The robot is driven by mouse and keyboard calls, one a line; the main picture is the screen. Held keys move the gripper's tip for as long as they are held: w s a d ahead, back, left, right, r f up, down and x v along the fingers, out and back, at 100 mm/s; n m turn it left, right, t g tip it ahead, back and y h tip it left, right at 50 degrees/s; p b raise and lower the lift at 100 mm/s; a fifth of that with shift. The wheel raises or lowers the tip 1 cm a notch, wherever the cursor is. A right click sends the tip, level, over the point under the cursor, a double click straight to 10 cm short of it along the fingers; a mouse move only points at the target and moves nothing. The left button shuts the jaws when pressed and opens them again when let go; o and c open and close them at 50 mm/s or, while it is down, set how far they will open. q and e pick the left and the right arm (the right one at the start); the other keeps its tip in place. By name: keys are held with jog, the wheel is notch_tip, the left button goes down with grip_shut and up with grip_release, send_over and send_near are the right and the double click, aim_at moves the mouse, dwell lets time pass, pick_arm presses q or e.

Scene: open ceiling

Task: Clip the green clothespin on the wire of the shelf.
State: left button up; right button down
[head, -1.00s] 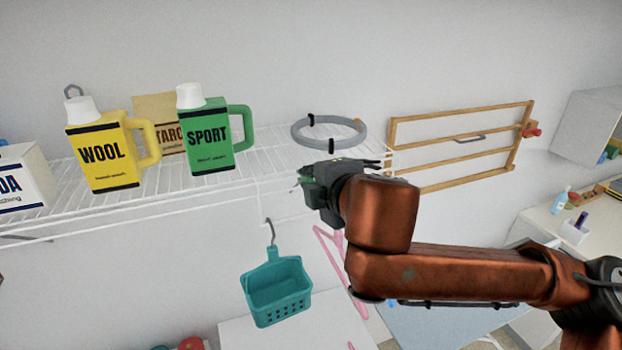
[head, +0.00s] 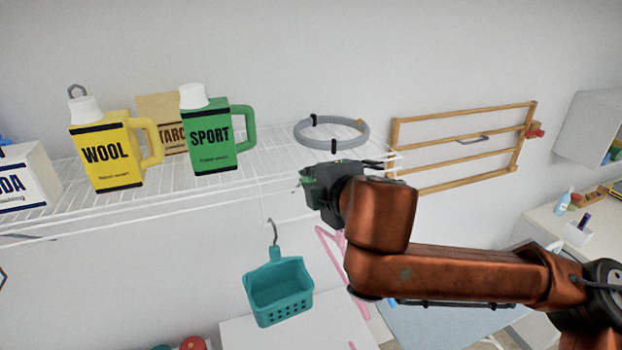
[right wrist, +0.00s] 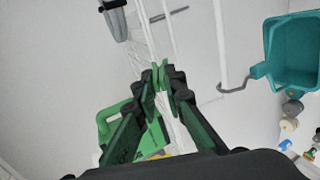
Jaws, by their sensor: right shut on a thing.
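The white wire shelf (head: 85,207) runs along the wall in the head view, and its wires (right wrist: 153,45) also show in the right wrist view. My right gripper (head: 306,180) is at the front edge of the shelf, near its right end. In the right wrist view my right gripper (right wrist: 160,82) is shut on the small green clothespin (right wrist: 160,72), held between the fingertips. The clothespin's tip lies over the shelf wires in that view; I cannot tell whether it touches or grips a wire. My left gripper is out of view.
A yellow WOOL jug (head: 107,158), a green SPORT jug (head: 210,137) and a grey ring (head: 331,133) stand on the shelf. A teal basket (head: 278,290) hangs below the front edge, left of my right gripper. A wooden rack (head: 455,176) is on the wall.

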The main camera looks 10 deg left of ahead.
jog(key=c, duration=1.9)
grip_release()
jog(key=shift+c, duration=0.2)
jog(key=shift+o, duration=0.7)
jog(key=p+v, duration=0.1)
jog(key=v, duration=0.5)
